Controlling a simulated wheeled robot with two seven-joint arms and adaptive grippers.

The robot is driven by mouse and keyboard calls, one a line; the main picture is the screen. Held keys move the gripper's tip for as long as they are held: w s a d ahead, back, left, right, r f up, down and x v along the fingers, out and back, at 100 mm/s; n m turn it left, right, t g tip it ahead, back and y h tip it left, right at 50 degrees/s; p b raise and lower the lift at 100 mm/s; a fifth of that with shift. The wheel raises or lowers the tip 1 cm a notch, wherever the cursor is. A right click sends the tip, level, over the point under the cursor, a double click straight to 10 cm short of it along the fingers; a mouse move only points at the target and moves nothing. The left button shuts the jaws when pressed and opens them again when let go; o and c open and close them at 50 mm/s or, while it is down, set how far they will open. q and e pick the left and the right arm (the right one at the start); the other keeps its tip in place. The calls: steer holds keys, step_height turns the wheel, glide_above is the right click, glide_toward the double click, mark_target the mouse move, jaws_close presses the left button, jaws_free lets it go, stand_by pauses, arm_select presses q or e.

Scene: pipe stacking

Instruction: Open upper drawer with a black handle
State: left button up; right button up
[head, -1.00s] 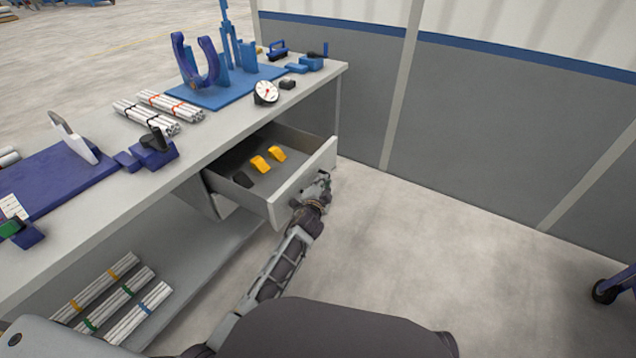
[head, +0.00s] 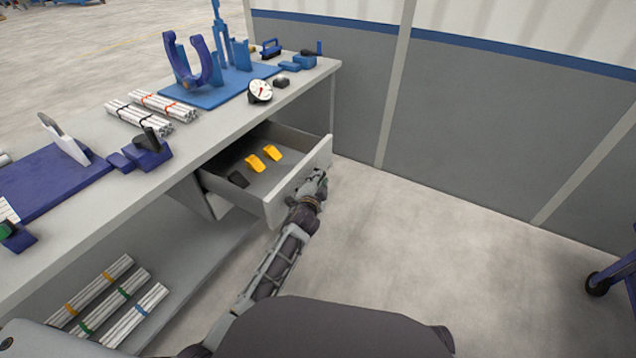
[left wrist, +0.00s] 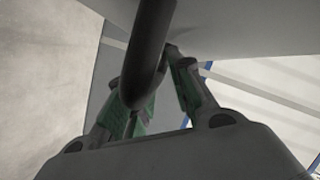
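The upper drawer (head: 300,184) stands pulled out from the workbench, with its inside in view. My left gripper (head: 318,178) is at the outer side of the drawer front, towards its right end. In the left wrist view the black handle (left wrist: 150,60) is a thick dark curved bar between the two green-padded fingers of my left gripper (left wrist: 158,85). The fingers lean in and look shut around it, though the bar hides part of the contact. My right gripper is not in view.
Two yellow pieces (head: 272,153) and a black piece (head: 238,180) lie in the drawer. The bench top (head: 215,135) holds pipe bundles (head: 165,104), a gauge (head: 260,91) and blue fixtures. More bundles lie on the lower shelf.

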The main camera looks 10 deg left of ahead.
arm_select(q)
step_height(320, 180, up, 8)
steer(key=shift+r, duration=0.25)
steer(key=shift+s+r, duration=0.1)
steer(key=shift+r, duration=0.25)
steer(key=shift+r, duration=0.1)
